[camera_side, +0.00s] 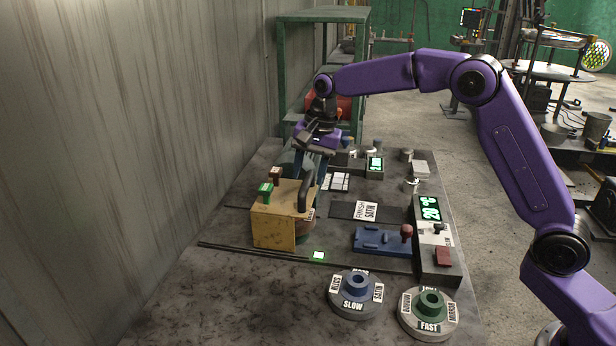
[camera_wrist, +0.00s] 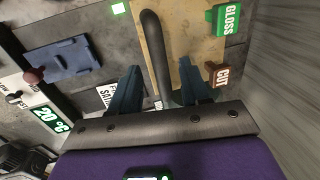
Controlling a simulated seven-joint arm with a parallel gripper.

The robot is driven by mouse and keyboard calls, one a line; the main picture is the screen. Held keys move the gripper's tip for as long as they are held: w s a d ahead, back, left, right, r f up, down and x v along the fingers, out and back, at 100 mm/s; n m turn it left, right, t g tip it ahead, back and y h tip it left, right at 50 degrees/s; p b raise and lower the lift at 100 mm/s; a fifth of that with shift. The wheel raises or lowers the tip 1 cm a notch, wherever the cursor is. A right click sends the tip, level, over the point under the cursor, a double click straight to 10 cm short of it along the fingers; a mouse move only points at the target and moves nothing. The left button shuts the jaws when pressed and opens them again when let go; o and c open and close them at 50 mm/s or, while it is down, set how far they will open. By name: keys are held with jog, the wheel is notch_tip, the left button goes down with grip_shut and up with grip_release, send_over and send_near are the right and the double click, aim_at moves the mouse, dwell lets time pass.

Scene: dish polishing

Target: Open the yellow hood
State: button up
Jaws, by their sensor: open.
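The yellow hood (camera_side: 273,228) stands as a box on the left part of the bench, lowered over something round that is mostly hidden. It also shows in the wrist view (camera_wrist: 196,40). Its black curved handle (camera_side: 306,192) is on the right side of the hood. In the wrist view the handle (camera_wrist: 153,52) runs between my two fingers. My gripper (camera_wrist: 158,72) is open, with a dark blue finger on each side of the handle and a visible gap. In the side view my gripper (camera_side: 312,165) is just above and behind the handle.
Green GLOSS (camera_side: 265,190) and brown CUT (camera_side: 276,174) blocks sit by the hood. A blue fixture (camera_side: 380,240) with a red knob, a control panel (camera_side: 430,235), and SLOW (camera_side: 355,293) and FAST (camera_side: 429,312) discs are to the right. A wall (camera_side: 120,130) rises at left.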

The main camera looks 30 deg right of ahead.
jog(key=shift+w+a+f, duration=0.1)
jog(key=shift+f, duration=0.8)
grip_shut()
send_over(272, 196)
jog(key=shift+w+r, duration=0.1)
grip_release()
